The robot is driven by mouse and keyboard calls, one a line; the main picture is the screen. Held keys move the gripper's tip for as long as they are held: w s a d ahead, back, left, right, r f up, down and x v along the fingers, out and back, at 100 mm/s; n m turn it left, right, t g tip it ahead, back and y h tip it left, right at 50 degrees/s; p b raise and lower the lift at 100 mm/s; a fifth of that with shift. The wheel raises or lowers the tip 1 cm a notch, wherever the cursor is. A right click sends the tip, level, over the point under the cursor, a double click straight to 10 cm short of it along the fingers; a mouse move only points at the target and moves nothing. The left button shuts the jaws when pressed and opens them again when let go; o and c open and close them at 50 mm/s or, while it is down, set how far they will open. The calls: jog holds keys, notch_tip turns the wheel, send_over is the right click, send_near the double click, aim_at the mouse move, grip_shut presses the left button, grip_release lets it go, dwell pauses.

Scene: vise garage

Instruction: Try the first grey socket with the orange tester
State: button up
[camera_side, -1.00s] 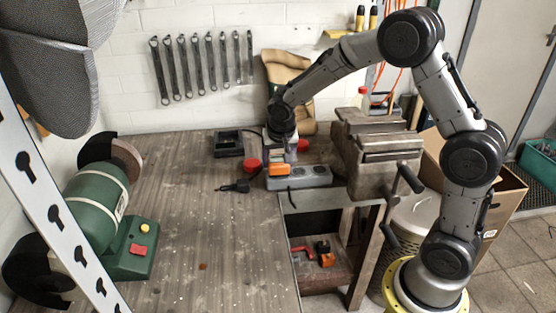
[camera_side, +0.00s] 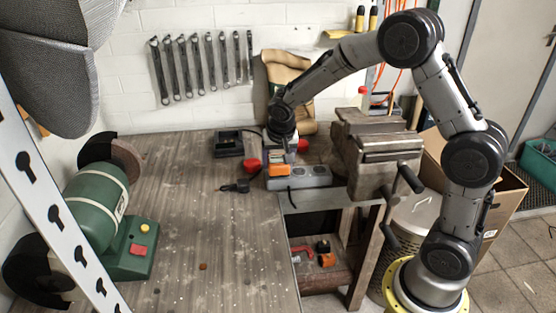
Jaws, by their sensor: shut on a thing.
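The orange tester (camera_side: 279,168) is at the left end of the grey socket strip (camera_side: 312,181), upright over its first socket. I cannot tell from this view whether it is fully seated in the socket. My gripper (camera_side: 280,152) points down from above and is shut on the orange tester. The fingertips are small and partly hidden behind the tester. The strip lies at the bench's right edge, and its other sockets to the right are uncovered.
A black plug (camera_side: 236,187) lies left of the strip. A red object (camera_side: 251,165) and a black charger (camera_side: 229,144) sit behind it. The vise (camera_side: 380,155) stands close on the right. A green bench grinder (camera_side: 97,203) is at left. The middle of the bench is clear.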

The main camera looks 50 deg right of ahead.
jog(key=shift+f, duration=0.5)
jog(key=o, duration=1.2)
jog(key=shift+o, duration=0.2)
jog(key=v, duration=1.3)
jog(key=shift+r, duration=0.35)
jog(key=shift+s+a, duration=0.1)
